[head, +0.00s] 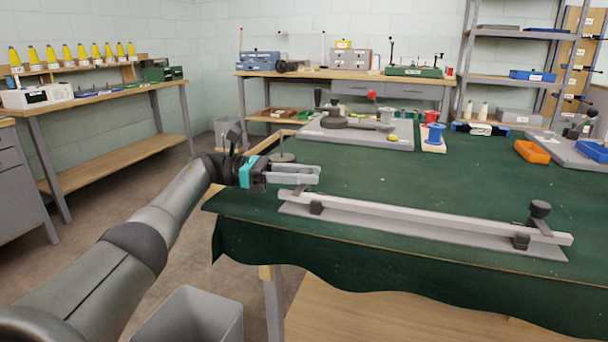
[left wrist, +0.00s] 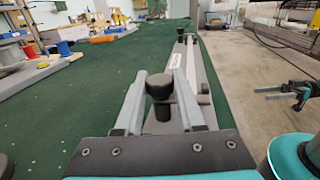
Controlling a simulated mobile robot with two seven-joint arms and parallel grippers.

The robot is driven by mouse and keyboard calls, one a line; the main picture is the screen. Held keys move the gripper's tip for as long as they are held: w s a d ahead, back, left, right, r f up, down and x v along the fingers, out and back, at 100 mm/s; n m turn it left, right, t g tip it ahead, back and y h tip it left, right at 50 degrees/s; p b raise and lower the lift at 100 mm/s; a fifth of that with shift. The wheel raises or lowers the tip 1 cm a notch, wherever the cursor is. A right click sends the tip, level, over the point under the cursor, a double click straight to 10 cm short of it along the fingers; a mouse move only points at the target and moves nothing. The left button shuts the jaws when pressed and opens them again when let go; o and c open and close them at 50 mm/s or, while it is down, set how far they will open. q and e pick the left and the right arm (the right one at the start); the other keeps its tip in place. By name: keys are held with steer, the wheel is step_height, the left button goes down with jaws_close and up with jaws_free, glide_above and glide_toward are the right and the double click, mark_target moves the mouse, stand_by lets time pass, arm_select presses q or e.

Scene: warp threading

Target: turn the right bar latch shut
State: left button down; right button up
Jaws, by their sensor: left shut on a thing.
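The right bar latch (head: 540,209) is a dark knob on a short lever at the right end of a long pale bar (head: 420,217). Its knob also shows small, at the far end of the bar, in the left wrist view (left wrist: 181,31). My left gripper (head: 318,174) is at the bar's left end, far from the right latch. It is shut on the left latch's black knob (left wrist: 160,86), which stands between its fingers. That knob is hidden behind the fingers in the head view. A teal and black gripper, seemingly my right one (left wrist: 282,91), shows at the right of the left wrist view.
The bar lies on a grey base plate (head: 350,226) along the front edge of the green-covered table (head: 450,180). Behind it are a grey plate with a dark fixture (head: 350,130), a blue spool (head: 435,134) and an orange bin (head: 532,152). The cloth between is clear.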

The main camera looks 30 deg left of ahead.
arm_select(q)
steer(key=shift+d+r, duration=0.1)
steer(key=shift+r, duration=0.05)
stand_by(0.3)
steer(key=c, duration=0.5)
jaws_free()
